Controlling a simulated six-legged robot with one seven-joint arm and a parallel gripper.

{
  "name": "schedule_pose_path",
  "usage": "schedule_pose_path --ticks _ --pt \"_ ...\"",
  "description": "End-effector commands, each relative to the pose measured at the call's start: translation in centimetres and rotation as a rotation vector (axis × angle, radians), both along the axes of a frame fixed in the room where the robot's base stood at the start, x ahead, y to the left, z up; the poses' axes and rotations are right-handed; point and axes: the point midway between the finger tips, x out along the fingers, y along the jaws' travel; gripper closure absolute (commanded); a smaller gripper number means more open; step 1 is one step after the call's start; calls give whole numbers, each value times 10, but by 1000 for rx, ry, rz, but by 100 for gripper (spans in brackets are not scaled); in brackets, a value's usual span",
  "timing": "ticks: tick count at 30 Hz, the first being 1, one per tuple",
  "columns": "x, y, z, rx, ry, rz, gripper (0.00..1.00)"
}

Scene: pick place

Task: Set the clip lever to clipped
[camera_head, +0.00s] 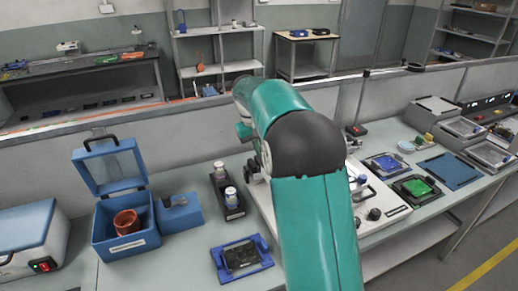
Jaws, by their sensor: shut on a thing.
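I cannot make out the clip lever in the head view. A white base plate (394,212) with several small fittings lies on the bench, partly hidden behind my teal arm. A dark round knob (374,214) shows on it to the right of the arm. A blue frame with a dark board (241,257) lies to the left of the arm. My arm reaches over the middle of the bench and hides its own end, so my gripper and whatever it touches cannot be seen.
An open blue box (123,249) holds a reddish-brown cup (126,222). Beside it are a blue block (181,213) and a black holder with white-capped bottles (228,197). Green boards (416,187), a blue mat (450,170) and grey devices fill the right. A low partition (190,133) runs behind.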

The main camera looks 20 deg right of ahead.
Motion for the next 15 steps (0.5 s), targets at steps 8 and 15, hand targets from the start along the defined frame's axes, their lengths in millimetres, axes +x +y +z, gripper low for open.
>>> schedule_pose_path --ticks 8,15 --pt "1 0 1 0 -6 -26 100" --pt "1 0 1 0 -5 -26 71"
